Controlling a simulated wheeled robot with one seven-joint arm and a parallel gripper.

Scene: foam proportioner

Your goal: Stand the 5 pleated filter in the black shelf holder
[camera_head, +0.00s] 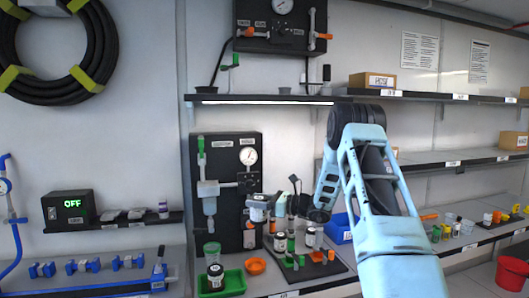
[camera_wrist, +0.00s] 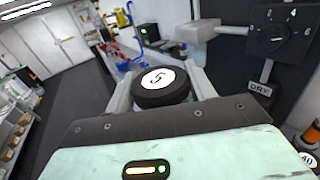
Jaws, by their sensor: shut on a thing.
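The 5 filter (camera_wrist: 158,85) shows a black round cap with a white label reading 5 in the wrist view. My gripper (camera_wrist: 160,92) is shut on it, with one pale finger on each side. The filter's lower body is hidden below the cap. In the head view my gripper (camera_head: 278,208) is in front of the black wall panel's right side, above the bench; the filter seems to be the pale cylinder (camera_head: 258,210) at its left end. I cannot tell clearly which part is the black shelf holder; a black wall shelf (camera_head: 110,223) is at left.
The black panel (camera_head: 230,150) has a gauge and a clear housing. Below are a green tray (camera_head: 233,283) with a jar, an orange dish (camera_head: 256,266) and several bottles. A filter labelled 40 (camera_wrist: 308,158) is at the wrist view's lower right. An OFF box (camera_head: 69,208) stands left.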

